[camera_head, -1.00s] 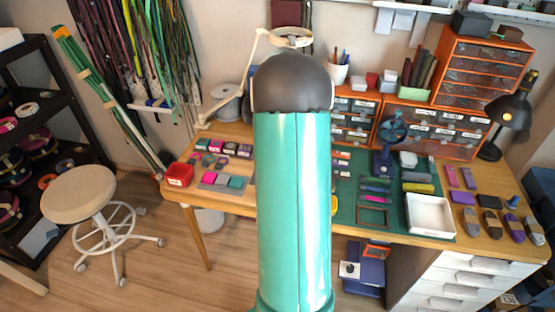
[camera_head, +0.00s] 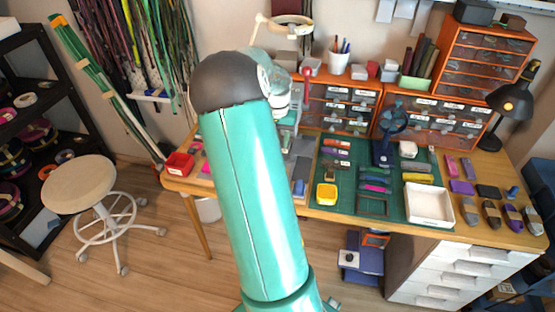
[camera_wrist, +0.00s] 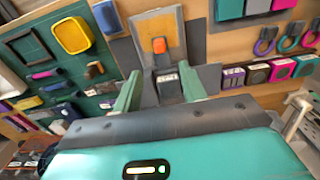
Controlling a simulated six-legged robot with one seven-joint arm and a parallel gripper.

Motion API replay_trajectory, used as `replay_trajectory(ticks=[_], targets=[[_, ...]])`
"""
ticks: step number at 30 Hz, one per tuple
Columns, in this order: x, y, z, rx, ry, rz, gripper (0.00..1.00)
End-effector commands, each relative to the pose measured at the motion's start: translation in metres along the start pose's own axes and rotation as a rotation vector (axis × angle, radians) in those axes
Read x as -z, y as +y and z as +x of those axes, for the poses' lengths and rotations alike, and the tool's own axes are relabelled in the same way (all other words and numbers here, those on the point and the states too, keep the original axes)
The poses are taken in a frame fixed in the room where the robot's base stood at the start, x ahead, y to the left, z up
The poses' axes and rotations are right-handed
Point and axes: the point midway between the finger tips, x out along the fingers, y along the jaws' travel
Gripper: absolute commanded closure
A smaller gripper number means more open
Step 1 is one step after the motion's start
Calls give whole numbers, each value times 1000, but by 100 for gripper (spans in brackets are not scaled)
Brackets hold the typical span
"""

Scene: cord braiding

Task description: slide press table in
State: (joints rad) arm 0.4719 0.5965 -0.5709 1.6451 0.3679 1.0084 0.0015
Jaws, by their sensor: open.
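In the wrist view, the ochre plate (camera_wrist: 161,36) with an orange block (camera_wrist: 159,46) on it lies on a dark grey base and looks like the press table. A small grey labelled block (camera_wrist: 168,83) stands at its near edge. My gripper (camera_wrist: 160,88) is open, its two green fingers on either side of that labelled block, with nothing held. I cannot tell whether the fingers touch anything. In the head view my arm hides the gripper and the ochre plate.
A green mat (camera_head: 340,206) with a yellow tray (camera_head: 326,194), tools and a white tray (camera_head: 429,204) lies to the right in the head view. A red box (camera_head: 180,164) sits at the left. A stool (camera_head: 79,184) stands on the floor.

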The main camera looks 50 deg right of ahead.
Motion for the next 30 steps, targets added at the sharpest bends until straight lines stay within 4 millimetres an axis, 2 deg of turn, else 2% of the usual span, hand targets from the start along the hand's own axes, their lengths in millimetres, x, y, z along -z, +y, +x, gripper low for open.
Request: replay_trajectory(ticks=[1, 6, 13, 18, 26, 30], targets=[[-1, 1, 12, -3, -4, 0, 58], [-1, 1, 46, -3, -3, 1, 58], [0, 0, 84, -2, -2, 0, 58], [0, 0, 95, -1, 1, -1, 58], [0, 0, 96, 0, 1, 0, 58], [0, 0, 96, 0, 1, -1, 84]])
